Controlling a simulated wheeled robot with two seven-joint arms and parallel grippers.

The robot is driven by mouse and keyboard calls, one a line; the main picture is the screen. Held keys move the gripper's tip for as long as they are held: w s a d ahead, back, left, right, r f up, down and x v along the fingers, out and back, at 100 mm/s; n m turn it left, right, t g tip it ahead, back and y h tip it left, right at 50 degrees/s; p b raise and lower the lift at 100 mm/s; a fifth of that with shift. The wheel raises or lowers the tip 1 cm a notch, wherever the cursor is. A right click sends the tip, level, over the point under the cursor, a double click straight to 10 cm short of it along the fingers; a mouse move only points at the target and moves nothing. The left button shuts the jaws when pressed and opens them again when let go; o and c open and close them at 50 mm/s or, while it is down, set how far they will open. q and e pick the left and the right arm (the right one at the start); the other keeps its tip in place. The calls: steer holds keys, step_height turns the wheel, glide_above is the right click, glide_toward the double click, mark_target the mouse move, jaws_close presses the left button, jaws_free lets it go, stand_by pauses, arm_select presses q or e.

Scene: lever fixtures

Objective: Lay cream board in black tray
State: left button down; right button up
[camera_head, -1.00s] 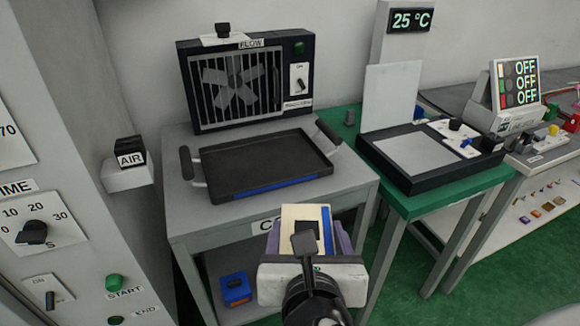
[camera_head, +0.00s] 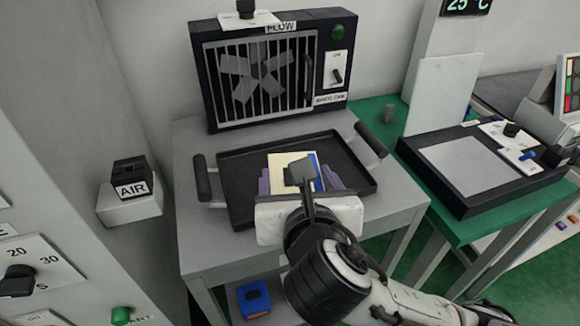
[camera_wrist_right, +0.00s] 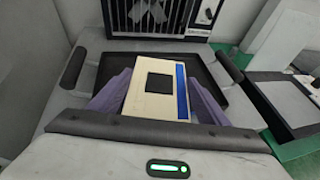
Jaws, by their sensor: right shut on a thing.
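The cream board (camera_head: 285,160) has a black square and a blue strip along its right edge. My right gripper (camera_head: 305,183) is shut on it, with purple fingers on both sides. The board and gripper are over the near half of the black tray (camera_head: 235,165). In the right wrist view the board (camera_wrist_right: 143,97) lies between the fingers, with the tray (camera_wrist_right: 119,66) beyond and around it. I cannot tell whether the board touches the tray floor. The tray has a black handle at each side and stands on a grey table. My left gripper is not in view.
A fan unit (camera_head: 265,75) stands behind the tray on the grey table (camera_head: 195,245). An AIR switch box (camera_head: 130,190) is at the left. A black-framed panel (camera_head: 465,165) sits on the green table at the right. A blue box (camera_head: 253,299) is on the shelf below.

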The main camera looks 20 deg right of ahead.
mark_target(272, 169)
steer(key=w+a+r+y, duration=0.1)
steer(key=w+a+r+n+y, duration=0.1)
steer(key=w, duration=0.1)
steer(key=w+a+r+n+p, duration=0.1)
steer(key=w, duration=0.1)
steer(key=shift+w+a+y, duration=0.15)
steer(key=shift+y, duration=0.25)
steer(key=shift+w+n, duration=0.2)
steer(key=shift+n, duration=0.1)
steer(key=shift+w+f, duration=0.15)
steer(key=shift+f, duration=0.15)
step_height(272, 169, down, 4)
steer(key=shift+f+b, duration=0.1)
steer(key=shift+b, duration=0.35)
steer(key=shift+f, duration=0.45)
step_height(272, 169, down, 4)
steer(key=shift+f+b, duration=0.2)
steer(key=shift+b, duration=0.3)
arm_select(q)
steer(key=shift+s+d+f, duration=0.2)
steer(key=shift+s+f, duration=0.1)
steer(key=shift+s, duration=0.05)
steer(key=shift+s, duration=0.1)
arm_select(e)
steer(key=shift+f, duration=0.1)
